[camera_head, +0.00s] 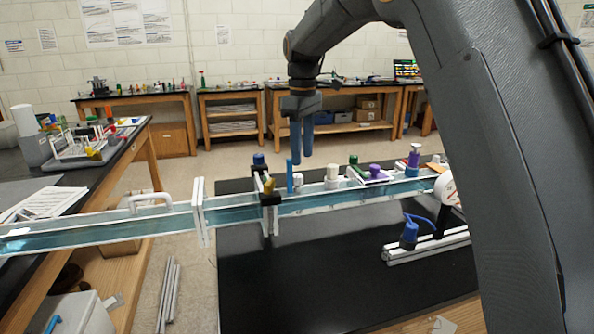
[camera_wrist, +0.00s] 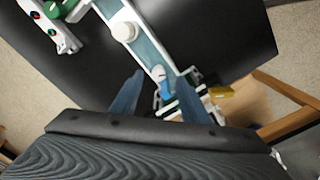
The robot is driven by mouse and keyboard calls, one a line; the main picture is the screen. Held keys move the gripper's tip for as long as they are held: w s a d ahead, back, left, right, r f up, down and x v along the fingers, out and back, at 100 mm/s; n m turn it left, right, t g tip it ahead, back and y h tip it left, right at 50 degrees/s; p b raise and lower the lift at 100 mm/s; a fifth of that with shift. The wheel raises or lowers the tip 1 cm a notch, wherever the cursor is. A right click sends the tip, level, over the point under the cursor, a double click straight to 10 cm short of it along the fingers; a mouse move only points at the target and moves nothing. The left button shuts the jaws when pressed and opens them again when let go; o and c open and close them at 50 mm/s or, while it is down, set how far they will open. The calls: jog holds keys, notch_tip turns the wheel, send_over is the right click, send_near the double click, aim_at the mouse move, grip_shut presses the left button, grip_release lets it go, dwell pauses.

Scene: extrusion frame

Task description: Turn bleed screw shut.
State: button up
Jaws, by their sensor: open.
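A long clear channel (camera_head: 330,197) with bluish contents runs across the picture over a black bench. Along its top stand a small blue upright piece (camera_head: 289,177), a white round knob (camera_head: 332,178), a green cap (camera_head: 353,160) and purple knobs (camera_head: 414,156). I cannot tell for sure which of these is the bleed screw. My gripper (camera_head: 301,160) points down above the channel, its blue fingers apart and empty. In the wrist view, a blue-and-white piece (camera_wrist: 160,76) shows between the open fingers (camera_wrist: 160,82), and the white knob (camera_wrist: 124,30) lies beyond them.
A black clamp (camera_head: 270,200) with a yellow handle (camera_head: 269,186) grips the channel just left of the fingers. A round gauge (camera_head: 447,190) and a blue fitting with a hose (camera_head: 409,237) stand at right. The black bench top (camera_head: 300,285) in front is largely clear.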

aim_at(297, 175)
jog(key=shift+w+a+r+n, duration=0.4)
jog(key=shift+a+r, duration=0.1)
jog(key=shift+a, duration=0.2)
jog(key=shift+f+p, duration=1.25)
jog(key=shift+f, duration=2.55)
grip_shut()
